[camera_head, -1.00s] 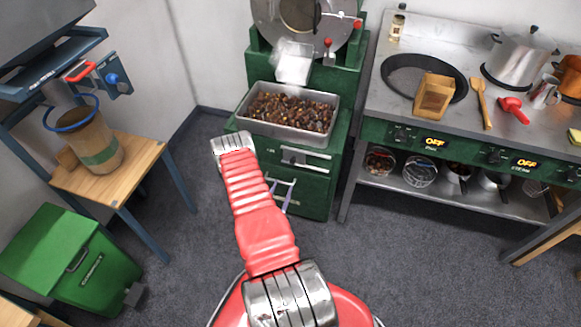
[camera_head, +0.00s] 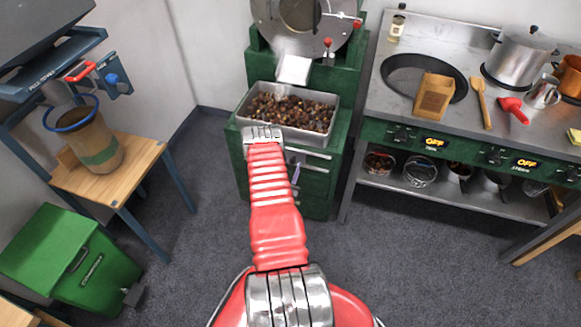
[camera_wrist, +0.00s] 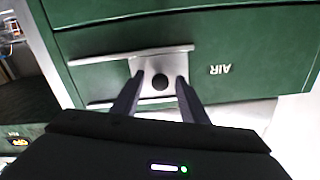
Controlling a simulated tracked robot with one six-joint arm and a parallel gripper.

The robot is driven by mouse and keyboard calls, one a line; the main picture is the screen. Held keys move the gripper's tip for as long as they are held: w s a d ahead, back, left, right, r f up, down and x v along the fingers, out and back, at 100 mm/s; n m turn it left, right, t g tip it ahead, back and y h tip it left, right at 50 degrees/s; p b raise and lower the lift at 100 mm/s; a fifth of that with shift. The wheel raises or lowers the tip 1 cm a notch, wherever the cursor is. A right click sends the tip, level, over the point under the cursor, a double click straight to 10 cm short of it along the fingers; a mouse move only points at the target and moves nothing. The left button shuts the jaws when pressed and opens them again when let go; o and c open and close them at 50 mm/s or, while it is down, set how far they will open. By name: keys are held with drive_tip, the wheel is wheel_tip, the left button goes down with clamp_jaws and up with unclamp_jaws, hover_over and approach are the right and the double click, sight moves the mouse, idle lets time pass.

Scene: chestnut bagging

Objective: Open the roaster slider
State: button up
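The green roaster (camera_head: 341,150) stands at the back centre. In the wrist view, its green front (camera_wrist: 245,45) bears the word AIR, seen upside down, beside a metal slider plate (camera_wrist: 158,62) between two rails. The plate has a round dark spot, a knob or a hole. My gripper (camera_wrist: 159,78) is open, its two dark fingers apart on either side of this spot. I cannot tell whether they touch the plate. In the head view my red arm hides most of the gripper and slider.
A metal tray of chestnuts (camera_head: 327,138) sits on the roaster under the chute (camera_head: 294,69), just above my wrist. A wooden table (camera_head: 140,155) and green bin (camera_head: 70,260) stand left. Floor between is clear.

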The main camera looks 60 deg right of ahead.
drive_tip(key=shift+d, duration=0.1)
drive_tip(key=shift+c, duration=0.5)
clamp_jaws()
